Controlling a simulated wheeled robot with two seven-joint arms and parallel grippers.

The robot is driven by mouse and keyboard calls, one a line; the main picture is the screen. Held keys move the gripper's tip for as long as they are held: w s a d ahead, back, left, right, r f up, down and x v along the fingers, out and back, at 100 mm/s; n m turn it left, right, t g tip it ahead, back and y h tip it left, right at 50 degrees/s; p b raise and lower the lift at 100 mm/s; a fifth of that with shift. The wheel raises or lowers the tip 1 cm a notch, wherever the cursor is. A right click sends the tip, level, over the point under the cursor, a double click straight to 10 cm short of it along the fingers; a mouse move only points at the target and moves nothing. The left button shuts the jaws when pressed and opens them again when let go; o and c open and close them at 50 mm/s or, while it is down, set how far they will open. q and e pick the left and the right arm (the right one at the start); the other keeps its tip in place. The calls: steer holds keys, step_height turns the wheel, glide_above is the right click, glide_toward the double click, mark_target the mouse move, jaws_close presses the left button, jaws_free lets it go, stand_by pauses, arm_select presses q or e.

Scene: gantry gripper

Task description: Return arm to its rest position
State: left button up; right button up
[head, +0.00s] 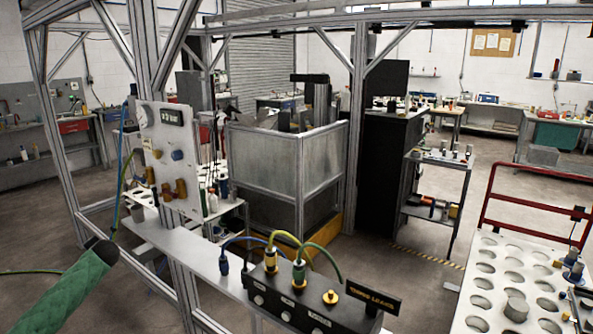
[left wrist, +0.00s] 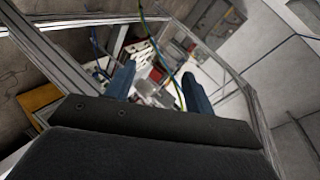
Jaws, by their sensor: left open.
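My left gripper (left wrist: 158,82) shows in the left wrist view. Its two blue fingers stand apart with a wide gap, and nothing is held between them. A dark grey plate and body fill the lower part of that view. Beyond the fingers, small and blurred, are white and red items and a yellow-green cable (left wrist: 157,42). A metal frame runs around them. I cannot make out the left gripper's fingers in the head view. My right gripper does not show in either view.
In the head view an aluminium gantry frame (head: 355,130) surrounds a grey metal bin (head: 275,163). A gauge panel (head: 170,160) hangs on the front left post. A black connector box (head: 300,298) with looped cables sits on the front rail. A perforated tray (head: 483,325) stands at right.

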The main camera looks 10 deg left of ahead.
arm_select(q)
steer(key=s+d+f+g+h, duration=0.15)
steer(key=s+d+f, duration=0.35)
steer(key=d+f, duration=0.6)
steer(key=s+d+f+g+h, duration=0.1)
steer(key=s+d+f+h, duration=0.2)
steer(key=s+d+f, duration=0.55)
steer(key=s+d+f+g+h, duration=0.1)
steer(key=s+d+f+h, duration=0.1)
steer(key=d+f, duration=1.1)
steer(key=s+d+f+h, duration=0.1)
steer(key=s+d+f, duration=0.4)
steer(key=s+d, duration=0.3)
steer(key=s+d+f+h, duration=0.1)
steer(key=s+d+f, duration=0.45)
steer(key=d, duration=0.55)
steer(key=s+d+g+h, duration=0.2)
steer(key=s+d+h, duration=0.1)
steer(key=s+d, duration=1.2)
steer(key=d, duration=0.4)
steer(key=shift+d+f, duration=0.15)
steer(key=shift+f, duration=0.2)
